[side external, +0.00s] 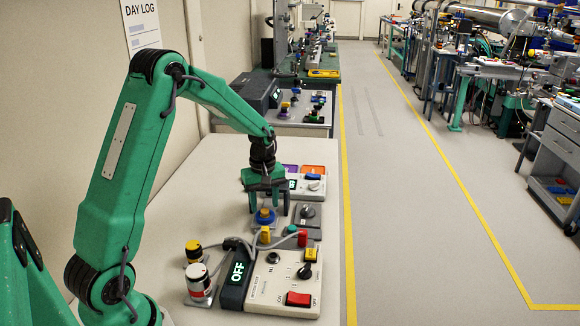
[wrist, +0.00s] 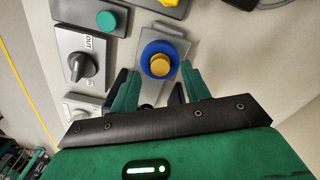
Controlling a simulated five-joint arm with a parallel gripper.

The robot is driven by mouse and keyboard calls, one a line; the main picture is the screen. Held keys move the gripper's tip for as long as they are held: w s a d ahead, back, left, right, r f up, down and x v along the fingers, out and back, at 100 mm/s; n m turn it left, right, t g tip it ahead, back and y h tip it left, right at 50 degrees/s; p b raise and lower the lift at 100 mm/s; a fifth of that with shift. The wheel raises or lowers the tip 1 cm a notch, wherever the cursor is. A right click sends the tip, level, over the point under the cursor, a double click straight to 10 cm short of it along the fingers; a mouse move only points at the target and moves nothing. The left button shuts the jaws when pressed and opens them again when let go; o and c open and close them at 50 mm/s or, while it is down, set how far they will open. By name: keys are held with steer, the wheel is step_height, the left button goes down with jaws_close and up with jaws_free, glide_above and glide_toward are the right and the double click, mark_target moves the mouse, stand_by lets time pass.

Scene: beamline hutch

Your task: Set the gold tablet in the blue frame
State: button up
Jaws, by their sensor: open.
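A gold round piece (wrist: 160,65) shows inside a blue round ring (wrist: 147,54) in the wrist view. The ring stands on a grey plate. In the side view the gold piece (side external: 265,212) shows at the top of the blue ring (side external: 265,220). I cannot tell whether the gold piece is fully seated. My gripper (side external: 268,206) is open and points down over them. In the wrist view its fingers (wrist: 159,76) stand to either side of the gold piece, with gaps, and hold nothing.
A grey plate with a dark rotary knob (wrist: 83,65) and a green button (wrist: 106,20) lie close by. In the side view a control box (side external: 275,285) with a red switch, a red button (side external: 302,238) and cables stand nearer the camera.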

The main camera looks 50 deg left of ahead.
step_height(320, 180, up, 6)
steer(key=shift+r, duration=0.1)
stand_by(0.4)
steer(key=shift+d+r, duration=0.1)
steer(key=s+d+r+m+t, duration=0.3)
steer(key=s+d+r+m, duration=0.4)
steer(key=s+d+r, duration=0.3)
steer(key=s+d+r+m+t, duration=0.1)
steer(key=s+d+m, duration=0.2)
steer(key=s+m, duration=0.1)
steer(key=s+d+r+m+t, duration=0.1)
steer(key=s+d+m, duration=0.2)
steer(key=s, duration=0.3)
steer(key=shift+s+d+r+m+t, duration=0.2)
steer(key=shift+s+d+m+t, duration=0.1)
steer(key=shift+s+d+m, duration=0.15)
stand_by(0.5)
